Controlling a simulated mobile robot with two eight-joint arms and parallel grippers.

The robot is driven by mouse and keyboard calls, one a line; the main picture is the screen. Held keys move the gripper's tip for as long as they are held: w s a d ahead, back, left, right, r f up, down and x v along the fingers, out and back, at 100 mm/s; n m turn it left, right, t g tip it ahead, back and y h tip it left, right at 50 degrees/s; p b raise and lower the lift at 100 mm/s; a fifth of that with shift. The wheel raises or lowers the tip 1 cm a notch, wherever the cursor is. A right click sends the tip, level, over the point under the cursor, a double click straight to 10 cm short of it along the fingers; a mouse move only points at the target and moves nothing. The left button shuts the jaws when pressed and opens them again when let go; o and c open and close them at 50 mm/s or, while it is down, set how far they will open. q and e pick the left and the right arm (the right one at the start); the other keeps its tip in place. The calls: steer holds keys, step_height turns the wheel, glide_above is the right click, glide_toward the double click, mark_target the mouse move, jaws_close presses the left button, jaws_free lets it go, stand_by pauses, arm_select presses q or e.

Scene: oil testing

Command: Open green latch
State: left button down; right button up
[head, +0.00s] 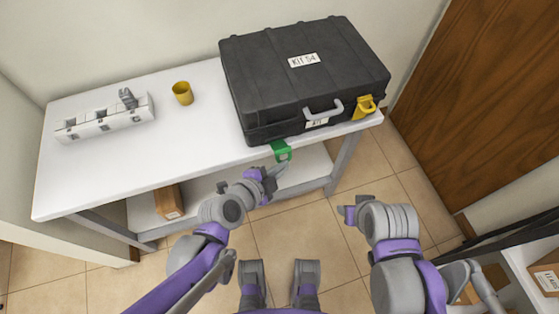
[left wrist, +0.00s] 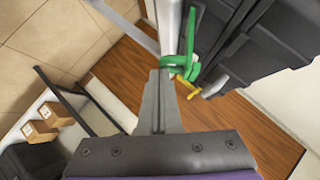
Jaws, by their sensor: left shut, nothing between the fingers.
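A black case (head: 300,80) labelled "KIT 54" lies closed on the white table. The green latch (head: 281,150) is on its front side near the left corner, jutting out over the table's front edge. In the left wrist view the green latch (left wrist: 190,62) shows a loop and an upright part against the case. My left gripper (head: 277,174) is shut and empty, just in front of and below the latch. In the left wrist view its fingertips (left wrist: 158,74) are close to the loop; I cannot tell whether they touch it. My right gripper (head: 348,211) is low, away from the case; its fingers are unclear.
A yellow latch (head: 365,106) and a grey handle (head: 323,110) are on the case's front. A yellow cup (head: 182,93) and a white rack (head: 104,120) stand on the table (head: 190,150). A cardboard box (head: 169,202) sits on the lower shelf. A wooden door (head: 480,110) is at right.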

arm_select(q)
step_height(320, 180, down, 4)
steer(key=b, duration=0.1)
steer(key=t+b, duration=0.1)
steer(key=b, duration=0.1)
steer(key=shift+s+r+m, duration=0.1)
steer(key=shift+r+m, duration=0.15)
steer(key=shift+m, duration=0.15)
arm_select(e)
step_height(320, 180, down, 4)
steer(key=shift+f, duration=0.1)
arm_select(q)
steer(key=shift+w+a+r+t, duration=0.1)
steer(key=shift+w+r+t, duration=0.05)
steer(key=shift+w, duration=0.25)
steer(key=shift+w+a+r+t, duration=0.1)
steer(key=shift+w+r+t, duration=0.05)
steer(key=shift+w, duration=0.2)
